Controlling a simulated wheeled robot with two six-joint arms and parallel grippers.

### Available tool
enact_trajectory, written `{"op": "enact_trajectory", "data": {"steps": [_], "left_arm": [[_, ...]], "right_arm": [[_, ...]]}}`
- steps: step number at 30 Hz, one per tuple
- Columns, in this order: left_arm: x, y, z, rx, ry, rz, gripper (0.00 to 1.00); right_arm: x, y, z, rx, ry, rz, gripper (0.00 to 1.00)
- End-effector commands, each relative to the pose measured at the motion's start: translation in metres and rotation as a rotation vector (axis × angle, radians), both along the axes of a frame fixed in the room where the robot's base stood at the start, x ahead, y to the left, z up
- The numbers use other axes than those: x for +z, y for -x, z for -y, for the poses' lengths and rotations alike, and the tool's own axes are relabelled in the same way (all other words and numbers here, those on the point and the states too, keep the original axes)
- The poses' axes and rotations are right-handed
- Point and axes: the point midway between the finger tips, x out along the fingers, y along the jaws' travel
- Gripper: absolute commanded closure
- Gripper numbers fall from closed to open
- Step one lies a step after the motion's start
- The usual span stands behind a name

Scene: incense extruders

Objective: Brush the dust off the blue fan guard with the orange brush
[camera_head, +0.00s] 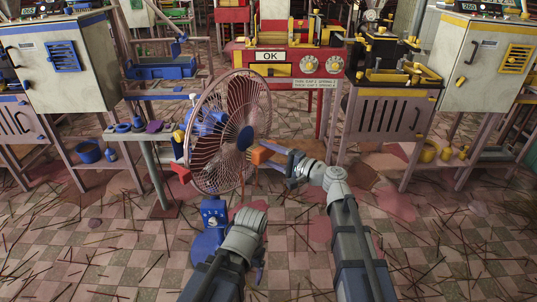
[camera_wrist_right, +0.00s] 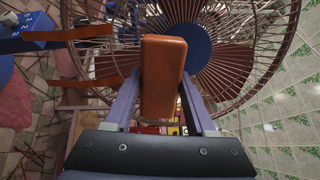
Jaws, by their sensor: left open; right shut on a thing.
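The fan (camera_head: 232,125) stands in the middle of the head view, with a round wire guard (camera_head: 205,172) that looks dusty pink-brown around a blue hub (camera_head: 245,138). The guard also fills the top of the right wrist view (camera_wrist_right: 262,88). My right gripper (camera_head: 268,156) is shut on the orange brush (camera_head: 260,156), whose block shows between the fingers in the right wrist view (camera_wrist_right: 163,75). The brush is in front of the guard's lower right part; I cannot tell whether it touches. My left gripper (camera_head: 259,263) is low, below the fan, open and empty, largely hidden by its arm.
The fan's blue base (camera_head: 211,220) is on the tiled floor, close to my left arm. A small table (camera_head: 152,132) with blue parts stands left of the fan. A red machine (camera_head: 285,65) is behind it, and a yellow-trimmed machine (camera_head: 390,105) is at right. Thin sticks litter the floor.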

Motion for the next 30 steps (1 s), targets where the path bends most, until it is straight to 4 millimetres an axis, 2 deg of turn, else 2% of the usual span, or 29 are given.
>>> {"op": "enact_trajectory", "data": {"steps": [30], "left_arm": [[0.0000,0.0000,0.0000,0.000,0.000,0.000,0.20]], "right_arm": [[0.0001,-0.0058,-0.0080,0.001,0.000,0.000,0.89]]}}
